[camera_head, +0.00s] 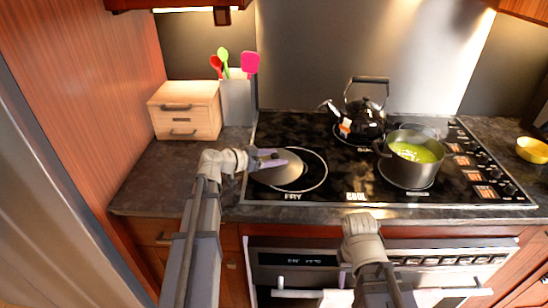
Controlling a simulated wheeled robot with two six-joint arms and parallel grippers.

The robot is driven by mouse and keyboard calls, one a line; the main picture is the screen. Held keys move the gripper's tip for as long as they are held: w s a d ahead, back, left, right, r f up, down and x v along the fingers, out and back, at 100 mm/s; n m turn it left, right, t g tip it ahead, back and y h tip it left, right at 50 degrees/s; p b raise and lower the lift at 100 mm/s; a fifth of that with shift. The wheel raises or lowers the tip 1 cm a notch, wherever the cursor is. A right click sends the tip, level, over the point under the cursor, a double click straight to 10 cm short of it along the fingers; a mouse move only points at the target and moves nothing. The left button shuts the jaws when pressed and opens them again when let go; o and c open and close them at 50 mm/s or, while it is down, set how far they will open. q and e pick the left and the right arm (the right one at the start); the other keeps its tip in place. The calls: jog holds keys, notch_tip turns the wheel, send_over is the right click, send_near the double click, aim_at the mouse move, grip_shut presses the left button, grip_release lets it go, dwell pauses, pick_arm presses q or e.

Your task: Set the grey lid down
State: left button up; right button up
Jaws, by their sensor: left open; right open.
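The grey lid (282,174) is a shallow dome at the front left burner of the black cooktop, over the ring marked FRY. It looks like it rests on the glass, slightly left of the ring's middle. My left gripper (268,158) is open at the lid's top left, with its purple-grey fingers close to the knob area. The fingers hide the knob, so I cannot tell if they touch it. My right gripper (345,274) is open and low in front of the oven, away from the lid. Its fingers are mostly hidden by my own arm.
A grey pot (410,174) with green soup stands on the front right burner. A black kettle (362,123) is behind it. A wooden drawer box (186,110) and a utensil holder (237,103) stand back left. A yellow bowl (532,150) is far right. The left counter front is clear.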

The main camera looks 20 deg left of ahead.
pick_arm(q)
jog(key=shift+r, duration=0.2)
jog(key=p+v, duration=0.4)
jog(key=v, duration=0.7)
jog(key=shift+s+a+r, duration=0.15)
jog(key=shift+s+a, duration=0.15)
jog(key=shift+s, duration=0.1)
